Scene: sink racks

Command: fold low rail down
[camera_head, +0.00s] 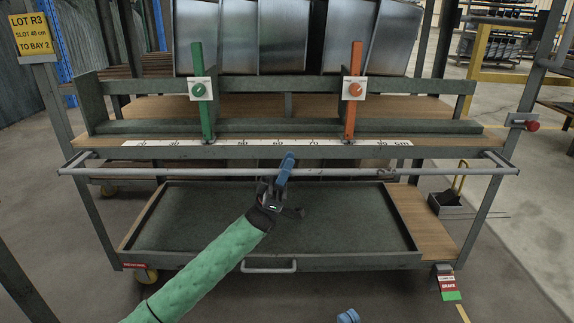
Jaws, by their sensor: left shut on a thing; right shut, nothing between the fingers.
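The low rail (180,172) is a long grey bar across the front of the rack cart, below the ruler edge and above the lower tray. Short end arms join it to the cart frame at both sides, and it stands out level in front of the shelf. My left gripper (285,168), with blue fingers on a green-sleeved arm, is shut on the rail near its middle and hides a short piece of it. My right gripper (348,316) shows only as blue fingertips at the bottom edge, shut and away from the rail.
A green-lined tray (160,218) with a front handle (268,267) fills the lower deck. Green (203,95) and orange (353,95) upright stops stand on the upper shelf behind a ruler (250,142). A brake pedal (447,285) is at lower right.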

